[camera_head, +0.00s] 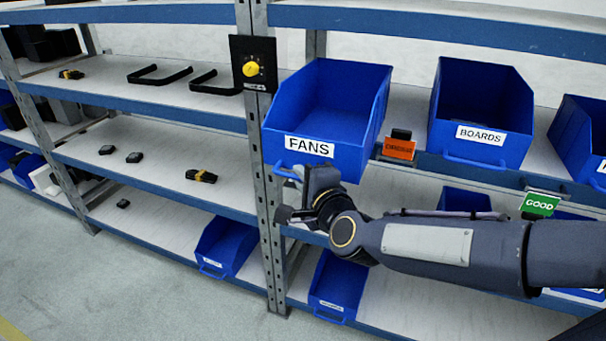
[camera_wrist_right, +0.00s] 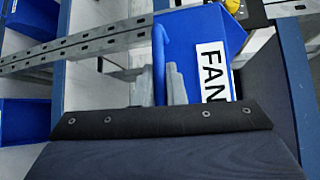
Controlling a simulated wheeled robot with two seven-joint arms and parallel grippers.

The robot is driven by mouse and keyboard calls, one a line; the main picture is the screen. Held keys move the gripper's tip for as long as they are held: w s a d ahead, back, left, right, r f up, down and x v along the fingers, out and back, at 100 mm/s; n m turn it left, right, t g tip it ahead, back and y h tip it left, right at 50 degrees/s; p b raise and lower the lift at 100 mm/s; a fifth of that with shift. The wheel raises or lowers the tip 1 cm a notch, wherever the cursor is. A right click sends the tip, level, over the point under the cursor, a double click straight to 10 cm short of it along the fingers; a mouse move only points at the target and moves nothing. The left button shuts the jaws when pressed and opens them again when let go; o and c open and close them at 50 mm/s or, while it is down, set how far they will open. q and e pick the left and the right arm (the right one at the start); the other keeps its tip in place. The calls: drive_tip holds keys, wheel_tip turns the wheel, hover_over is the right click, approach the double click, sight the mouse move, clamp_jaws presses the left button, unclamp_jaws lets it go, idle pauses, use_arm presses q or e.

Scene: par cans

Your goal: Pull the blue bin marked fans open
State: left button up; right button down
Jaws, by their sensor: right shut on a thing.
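The blue bin marked FANS (camera_head: 330,110) sits on the middle shelf right of the metal post, open at the top and empty as far as I see. Its front juts out past the shelf edge, and its white label faces me. My right gripper (camera_head: 297,182) is at the handle below the label, shut on it. In the right wrist view the blue handle (camera_wrist_right: 158,55) runs between the fingers (camera_wrist_right: 160,88), beside the bin's label (camera_wrist_right: 213,72). My own arm and wrist hide part of the grip. My left gripper is not in view.
A blue BOARDS bin (camera_head: 480,110) stands to the right on the same shelf. The post (camera_head: 268,215) carries a black panel with a yellow knob (camera_head: 251,69). More bins stand below.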

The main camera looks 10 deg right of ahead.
drive_tip(key=c, duration=1.5)
unclamp_jaws()
drive_tip(key=p+v, duration=0.1)
drive_tip(key=v, duration=0.6)
drive_tip(key=shift+s+d, duration=0.1)
drive_tip(key=shift+s, duration=0.3)
drive_tip(key=shift+r, duration=0.1)
